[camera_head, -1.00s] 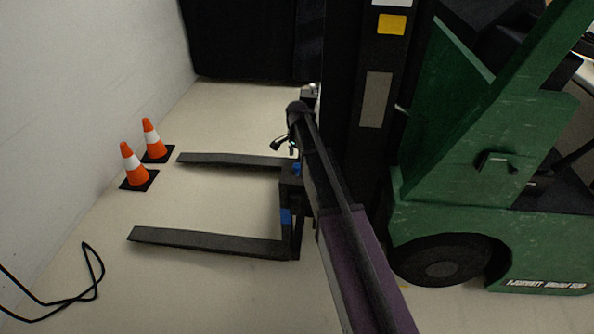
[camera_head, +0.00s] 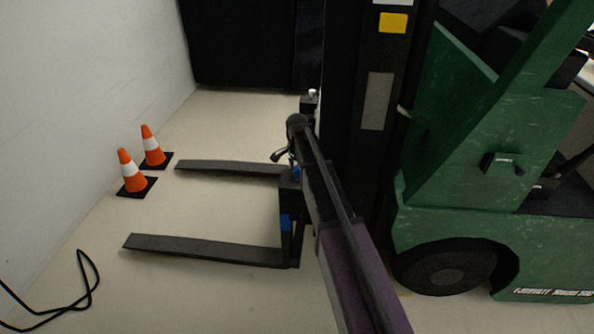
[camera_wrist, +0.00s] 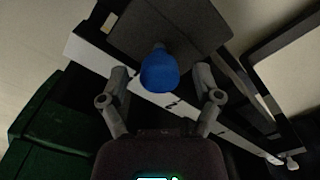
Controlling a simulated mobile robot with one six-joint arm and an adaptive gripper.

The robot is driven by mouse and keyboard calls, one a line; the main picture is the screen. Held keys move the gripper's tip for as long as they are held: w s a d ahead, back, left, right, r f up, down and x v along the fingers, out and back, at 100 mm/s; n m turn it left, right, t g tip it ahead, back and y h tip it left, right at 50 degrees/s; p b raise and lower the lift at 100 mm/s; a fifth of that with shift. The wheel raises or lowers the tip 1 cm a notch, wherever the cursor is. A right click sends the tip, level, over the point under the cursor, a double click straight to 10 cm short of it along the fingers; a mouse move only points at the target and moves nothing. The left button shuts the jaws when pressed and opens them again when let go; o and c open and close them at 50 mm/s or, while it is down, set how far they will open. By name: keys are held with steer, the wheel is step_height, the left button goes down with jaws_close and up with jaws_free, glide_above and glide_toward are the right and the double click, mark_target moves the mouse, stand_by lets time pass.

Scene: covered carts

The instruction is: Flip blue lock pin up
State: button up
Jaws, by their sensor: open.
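A blue lock pin (camera_wrist: 160,72) with a rounded knob shows in the wrist view, on a dark block of the fork carriage. My gripper (camera_wrist: 161,98) is open, with one finger on each side of the pin's lower end in the picture; I cannot tell whether either touches it. In the head view my gripper (camera_head: 284,156) is small and dark, just above the blue pin (camera_head: 296,174) at the far fork. A second blue pin (camera_head: 285,222) sits on the near fork's mount.
Two forks reach left: the far fork (camera_head: 228,168) and the near fork (camera_head: 205,249). The green forklift body (camera_head: 480,240) and dark mast (camera_head: 352,110) stand to the right. Two orange cones (camera_head: 132,172) and a black cable (camera_head: 85,285) lie toward the left wall. Floor between is clear.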

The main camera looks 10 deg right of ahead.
jaws_close()
steer(key=shift+r+p, duration=1.6)
steer(key=shift+w, duration=0.1)
jaws_free()
steer(key=shift+r, duration=0.2)
steer(key=shift+f, duration=0.1)
steer(key=shift+f, duration=0.2)
